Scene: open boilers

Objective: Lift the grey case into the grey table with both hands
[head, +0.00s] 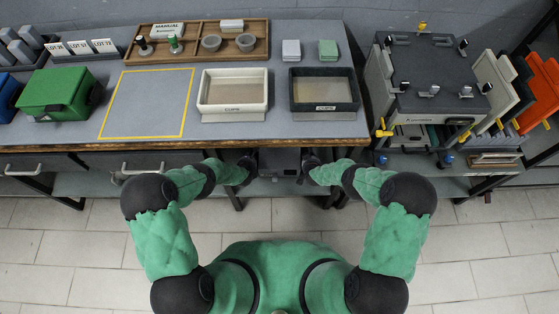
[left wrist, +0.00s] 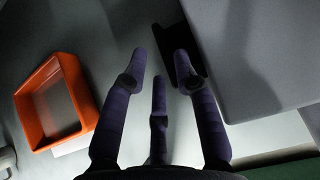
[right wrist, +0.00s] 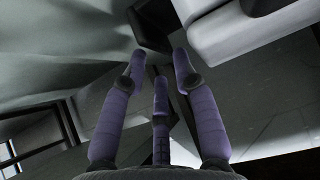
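The grey case (head: 279,164) shows in the head view below the front edge of the grey table (head: 232,45), between my two grippers. The table's worktop hides part of it. My left gripper (head: 248,160) is at the case's left side. In the left wrist view its fingers (left wrist: 161,62) are spread, with a dark piece (left wrist: 190,72) by the right finger and a large grey surface beside it. My right gripper (head: 309,160) is at the right side. In the right wrist view its fingers (right wrist: 159,58) are apart, with a dark piece (right wrist: 149,28) just beyond the tips. I cannot tell whether either touches.
On the table are a yellow-outlined bare area (head: 148,100), a green box (head: 57,94), a white bin (head: 232,116), a black bin (head: 324,108) and a wooden tray (head: 150,62). An orange tray (left wrist: 38,124) shows in the left wrist view. A grey-topped rack (head: 430,82) stands right.

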